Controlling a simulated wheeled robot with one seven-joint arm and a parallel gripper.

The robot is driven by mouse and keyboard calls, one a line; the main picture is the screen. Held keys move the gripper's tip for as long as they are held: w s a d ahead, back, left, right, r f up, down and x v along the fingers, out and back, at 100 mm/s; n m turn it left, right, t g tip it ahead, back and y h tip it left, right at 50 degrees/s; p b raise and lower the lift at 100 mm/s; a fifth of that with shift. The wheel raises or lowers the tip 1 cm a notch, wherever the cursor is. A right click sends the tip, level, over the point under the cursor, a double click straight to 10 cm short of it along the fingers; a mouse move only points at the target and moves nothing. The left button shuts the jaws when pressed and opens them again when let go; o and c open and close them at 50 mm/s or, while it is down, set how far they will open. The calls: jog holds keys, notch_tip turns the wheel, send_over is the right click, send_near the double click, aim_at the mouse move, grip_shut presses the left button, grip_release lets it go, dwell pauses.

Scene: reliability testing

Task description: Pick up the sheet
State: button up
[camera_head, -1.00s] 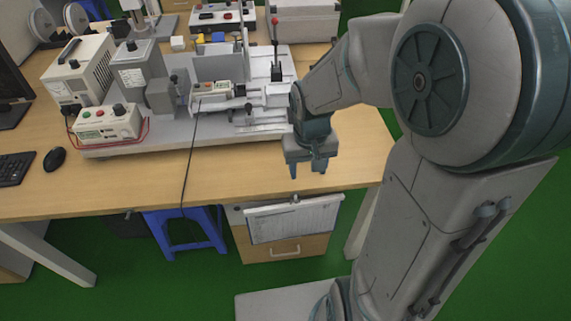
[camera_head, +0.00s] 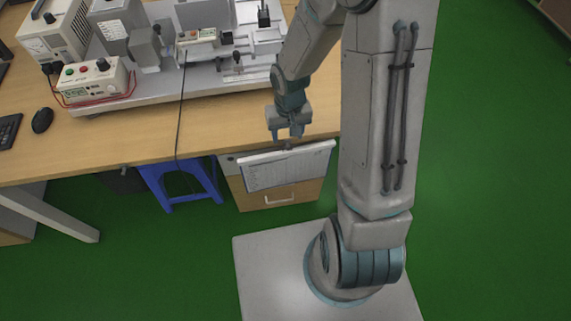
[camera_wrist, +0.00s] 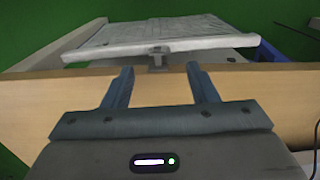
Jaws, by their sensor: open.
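The sheet (camera_head: 287,167) is a white printed page, or a clipboard with pages, hanging at the table's front edge before a drawer cabinet. In the wrist view the sheet (camera_wrist: 165,35) lies beyond the wooden table edge, with a small grey clip (camera_wrist: 158,58) at its near side. My gripper (camera_head: 289,136) is open and empty, just above the clip end of the sheet. In the wrist view the two fingers of my gripper (camera_wrist: 161,72) stand apart, one to each side of the clip. They do not visibly touch it.
The wooden table (camera_head: 130,150) carries a test machine (camera_head: 200,70), a control box (camera_head: 92,82) and a mouse (camera_head: 43,120). A black cable (camera_head: 181,120) hangs over the front edge. A blue stool (camera_head: 178,187) and a drawer cabinet (camera_head: 280,199) stand below. Green floor is free in front.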

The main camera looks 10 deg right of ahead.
aim_at(287, 147)
jog(key=shift+s+f, duration=0.1)
jog(key=shift+f, duration=2.55)
grip_shut()
jog(key=shift+r, duration=0.2)
